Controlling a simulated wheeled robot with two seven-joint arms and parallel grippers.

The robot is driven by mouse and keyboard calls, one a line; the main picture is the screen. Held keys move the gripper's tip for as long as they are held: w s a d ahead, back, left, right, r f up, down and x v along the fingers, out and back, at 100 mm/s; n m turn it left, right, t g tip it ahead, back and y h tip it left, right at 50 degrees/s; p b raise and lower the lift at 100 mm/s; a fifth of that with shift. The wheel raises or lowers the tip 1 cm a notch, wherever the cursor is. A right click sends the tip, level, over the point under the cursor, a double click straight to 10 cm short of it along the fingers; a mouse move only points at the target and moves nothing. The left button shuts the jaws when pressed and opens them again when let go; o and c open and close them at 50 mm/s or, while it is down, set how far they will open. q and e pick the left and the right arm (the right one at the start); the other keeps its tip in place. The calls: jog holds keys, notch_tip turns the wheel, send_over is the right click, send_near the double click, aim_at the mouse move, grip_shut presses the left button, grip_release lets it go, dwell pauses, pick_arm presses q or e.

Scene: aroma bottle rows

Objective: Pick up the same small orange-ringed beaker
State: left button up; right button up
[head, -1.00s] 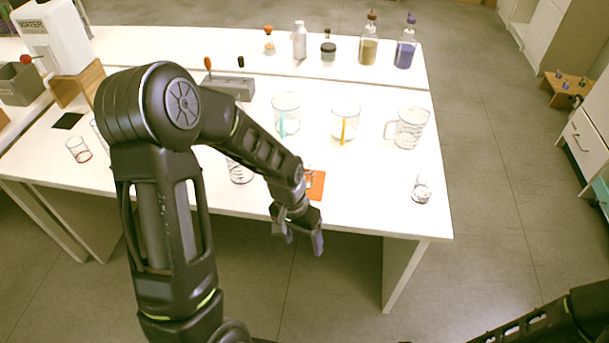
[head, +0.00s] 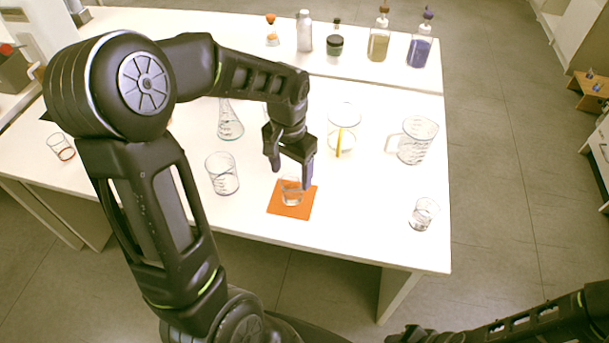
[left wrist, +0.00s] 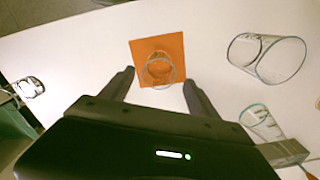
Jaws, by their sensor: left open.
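A small clear beaker (head: 291,189) stands upright on an orange mat (head: 286,211) near the front of the white table. In the left wrist view the beaker (left wrist: 158,70) stands on the mat (left wrist: 142,48); any orange ring cannot be told from the mat's colour. My left gripper (head: 289,173) is open and empty, pointing down above the beaker. In the left wrist view its fingers (left wrist: 158,80) lie on either side of the beaker, apart from it. My right forearm shows at the bottom right; its gripper cannot be made out clearly.
A clear beaker (head: 222,174) and a flask (head: 230,122) stand left of the mat. A beaker with a yellow rod (head: 343,130), a glass jug (head: 414,140) and a small beaker (head: 423,214) stand right. A red-rimmed beaker (head: 61,147) is far left. Bottles line the back.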

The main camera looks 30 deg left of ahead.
aim_at(292, 190)
pick_arm(q)
jog(key=shift+w+f, duration=0.1)
jog(key=shift+f, duration=1.15)
jog(key=shift+f, duration=0.1)
notch_tip(292, 190, down, 5)
jog(key=shift+p, duration=0.4)
jog(key=shift+c, duration=0.4)
grip_shut()
dwell(0.5)
